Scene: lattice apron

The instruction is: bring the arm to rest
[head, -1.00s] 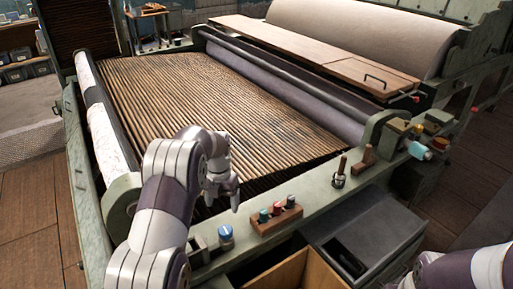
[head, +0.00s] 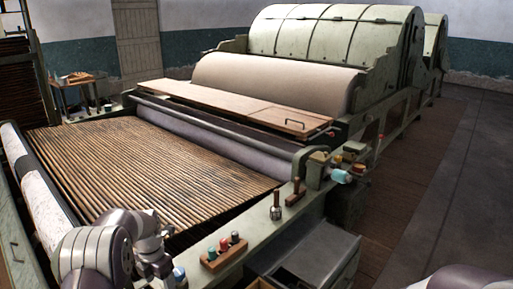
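My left arm (head: 95,250) comes in at the lower left, over the near left corner of the slatted lattice apron (head: 150,165). My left gripper (head: 163,268) points down beside a blue-topped knob on the machine's front rail. Its fingers are small and dark here, and I cannot tell whether they are open or shut. I see nothing hanging from it. Only a rounded piece of my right arm (head: 460,279) shows at the bottom right edge; my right gripper is out of view.
The green front rail carries the blue-topped knob (head: 179,273), a wooden rack (head: 224,254) of coloured pegs, a wooden-handled tool (head: 276,207) and several spools (head: 341,176). A grey box (head: 315,257) stands below. Floor at the right is clear.

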